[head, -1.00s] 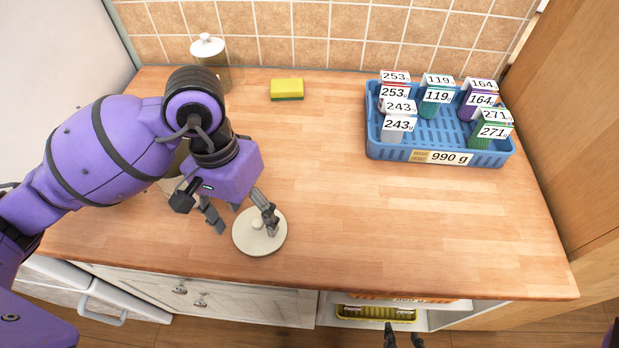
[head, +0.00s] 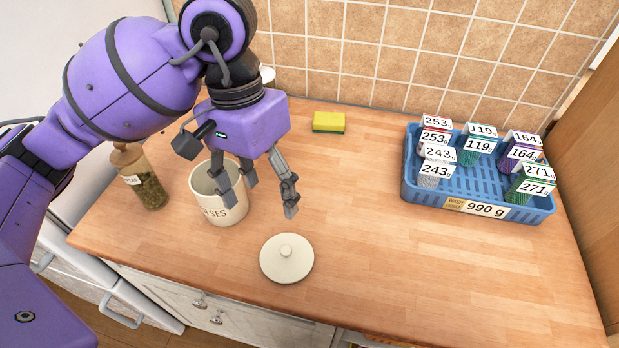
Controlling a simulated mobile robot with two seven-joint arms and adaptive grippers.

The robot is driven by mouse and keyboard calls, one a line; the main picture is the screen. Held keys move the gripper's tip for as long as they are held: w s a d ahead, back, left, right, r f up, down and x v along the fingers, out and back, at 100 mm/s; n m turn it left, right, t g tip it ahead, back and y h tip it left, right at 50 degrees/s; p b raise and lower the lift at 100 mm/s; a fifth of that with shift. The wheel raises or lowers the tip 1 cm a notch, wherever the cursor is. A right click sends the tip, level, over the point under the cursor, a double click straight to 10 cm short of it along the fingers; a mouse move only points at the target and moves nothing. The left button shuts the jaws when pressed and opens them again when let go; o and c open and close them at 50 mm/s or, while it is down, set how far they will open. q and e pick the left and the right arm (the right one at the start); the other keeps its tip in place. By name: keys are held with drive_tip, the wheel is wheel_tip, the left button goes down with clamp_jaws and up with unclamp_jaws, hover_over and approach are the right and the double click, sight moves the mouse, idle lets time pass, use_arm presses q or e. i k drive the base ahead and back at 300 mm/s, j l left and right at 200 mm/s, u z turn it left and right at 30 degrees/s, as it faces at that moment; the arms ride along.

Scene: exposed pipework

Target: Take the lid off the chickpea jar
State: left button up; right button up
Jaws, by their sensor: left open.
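A glass jar (head: 148,188) of dark green-brown contents, with a wooden-looking lid (head: 125,154) on it, stands at the left of the counter. Its label is only partly legible, so I cannot confirm chickpeas. A cream jar (head: 218,210), label ending "SES", stands open to its right. A round cream lid (head: 287,260) with a knob lies flat on the counter, in front and to the right of the cream jar. My left gripper (head: 258,198) is open and empty, above the counter, overlapping the cream jar in the picture. My right gripper is not in view.
A yellow and green sponge (head: 328,122) lies near the tiled wall. A blue basket (head: 480,208) marked 990 g holds several numbered packs at the right. The counter's middle is clear. Another container behind my left arm is mostly hidden.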

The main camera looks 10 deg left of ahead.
sight(124, 155)
drive_tip(key=k, duration=1)
